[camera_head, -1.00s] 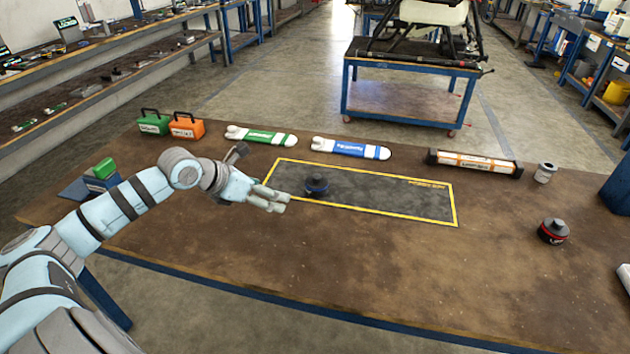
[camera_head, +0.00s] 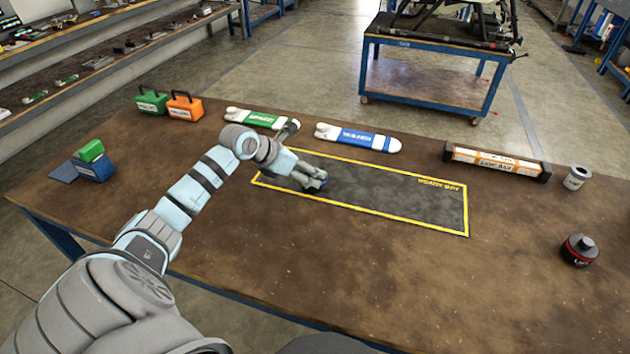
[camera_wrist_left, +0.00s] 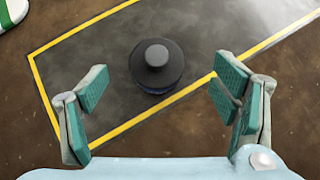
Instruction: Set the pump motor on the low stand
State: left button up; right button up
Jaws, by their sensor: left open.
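A dark round motor with a blue band and a raised cap (camera_wrist_left: 157,57) stands upright on the grey mat (camera_head: 400,195) with a yellow outline. In the head view my left gripper (camera_head: 311,178) hides most of it. In the left wrist view its open fingers lie to either side, with the motor ahead between them and no contact visible. A second dark motor with a red band (camera_head: 579,251) stands at the right of the table. A low dark-blue flat piece (camera_head: 62,172) lies beside a blue block (camera_head: 95,169) with a green block on it; I cannot tell which is the low stand. My right gripper is out of view.
Along the back are green (camera_head: 151,101) and orange (camera_head: 185,107) cases, green-marked (camera_head: 262,119) and blue-marked (camera_head: 358,137) white parts, and an orange-labelled bar (camera_head: 497,161). A grey cylinder (camera_head: 576,178) stands at right. The table's front middle (camera_head: 380,270) is clear.

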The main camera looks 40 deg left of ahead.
pick_arm(q)
jog(key=x, duration=0.3)
jog(key=b+x, duration=0.1)
jog(key=x, duration=0.2)
jog(key=shift+s+a+f, duration=0.1)
jog(key=shift+a+f, duration=0.1)
jog(key=shift+f, duration=0.05)
jog(key=shift+r, duration=0.15)
grip_shut()
